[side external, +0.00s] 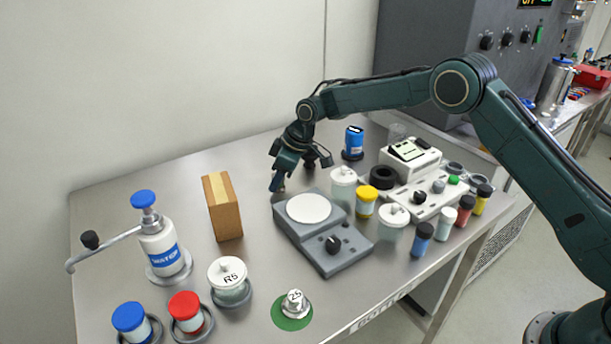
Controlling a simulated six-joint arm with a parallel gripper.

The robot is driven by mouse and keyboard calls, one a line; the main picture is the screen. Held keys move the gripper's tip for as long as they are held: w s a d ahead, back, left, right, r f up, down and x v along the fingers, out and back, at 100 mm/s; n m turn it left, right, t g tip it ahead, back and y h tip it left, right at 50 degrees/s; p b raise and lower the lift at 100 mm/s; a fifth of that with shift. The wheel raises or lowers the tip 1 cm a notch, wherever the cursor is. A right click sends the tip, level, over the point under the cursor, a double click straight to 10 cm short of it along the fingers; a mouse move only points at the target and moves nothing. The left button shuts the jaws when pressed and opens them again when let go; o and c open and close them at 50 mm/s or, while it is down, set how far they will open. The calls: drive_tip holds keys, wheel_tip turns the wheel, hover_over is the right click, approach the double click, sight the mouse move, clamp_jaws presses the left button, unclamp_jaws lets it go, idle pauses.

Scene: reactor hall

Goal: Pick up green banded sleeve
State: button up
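I cannot make out a green banded sleeve for certain in the side external view. A small green-topped item (454,180) sits among the small parts on a white rack (425,203) at the right, too small to identify. My gripper (302,173) hangs over the back of the steel bench, behind the scale. Its fingers look spread apart, with nothing visible between them.
A grey scale (330,252) stands mid-bench, with lidded jars and coloured vials to its right. A blue can (354,142) stands behind. A cardboard box (222,206), a water pump bottle (164,249) and a weight (294,303) on a green disc stand left and front.

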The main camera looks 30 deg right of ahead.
drive_tip(key=c, duration=0.4)
wheel_tip(320, 180, up, 20)
idle(0.8)
idle(0.7)
